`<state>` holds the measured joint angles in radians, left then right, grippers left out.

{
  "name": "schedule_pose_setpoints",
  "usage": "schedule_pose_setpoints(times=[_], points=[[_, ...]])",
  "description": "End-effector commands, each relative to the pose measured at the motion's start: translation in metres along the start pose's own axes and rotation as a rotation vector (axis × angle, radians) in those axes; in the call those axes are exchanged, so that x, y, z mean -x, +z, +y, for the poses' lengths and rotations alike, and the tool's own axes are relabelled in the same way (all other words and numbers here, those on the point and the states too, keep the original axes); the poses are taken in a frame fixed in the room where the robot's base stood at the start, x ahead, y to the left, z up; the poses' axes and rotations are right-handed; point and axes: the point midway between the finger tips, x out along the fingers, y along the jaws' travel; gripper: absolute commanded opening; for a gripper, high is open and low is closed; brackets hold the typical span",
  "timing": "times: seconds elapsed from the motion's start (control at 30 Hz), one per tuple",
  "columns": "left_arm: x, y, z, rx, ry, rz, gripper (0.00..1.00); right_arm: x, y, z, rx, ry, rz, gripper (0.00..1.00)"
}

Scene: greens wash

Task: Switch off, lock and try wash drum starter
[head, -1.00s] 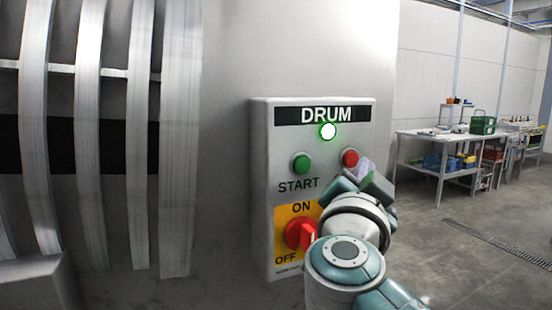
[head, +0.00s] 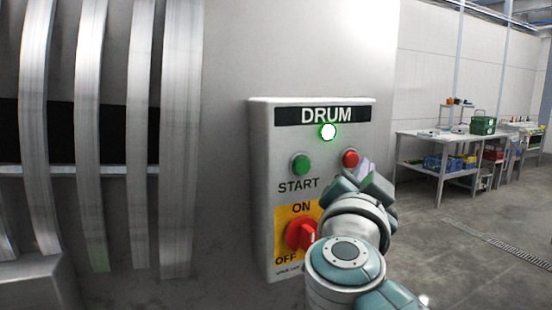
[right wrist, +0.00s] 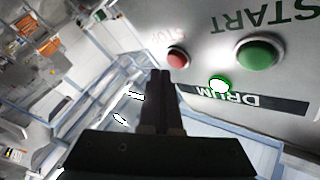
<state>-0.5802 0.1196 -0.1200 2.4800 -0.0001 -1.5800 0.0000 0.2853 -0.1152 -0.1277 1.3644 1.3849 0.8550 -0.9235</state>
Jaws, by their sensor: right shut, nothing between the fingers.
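The wash drum starter box (head: 262,190) is a grey panel labelled DRUM. Its lamp (head: 328,132) is lit with a green rim. The green START button (head: 302,164) is at left and the red stop button (head: 350,158) at right. Below, a red rotary switch (head: 301,235) sits on a yellow ON/OFF plate (head: 283,213), partly hidden by my right arm. My right gripper (head: 366,168) is shut and empty just below the red button. In the right wrist view its fingers (right wrist: 160,85) end close to the red button (right wrist: 177,57); I cannot tell whether they touch. My left gripper is not in view.
The ribbed metal drum (head: 178,140) fills the left. A workbench (head: 412,138) with a green box (head: 483,125) and crates stands at the back right. A floor drain (head: 500,245) crosses the open concrete floor at right.

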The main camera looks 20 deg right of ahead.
Motion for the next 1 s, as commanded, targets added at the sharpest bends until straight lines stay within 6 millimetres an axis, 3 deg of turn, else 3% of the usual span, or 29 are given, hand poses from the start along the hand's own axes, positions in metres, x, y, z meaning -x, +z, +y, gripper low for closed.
schedule_pose_setpoints(times=[1.0], points=[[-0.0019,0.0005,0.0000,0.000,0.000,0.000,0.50,-0.0060,0.0044,-0.0044,-0.001,0.000,0.000,0.00]])
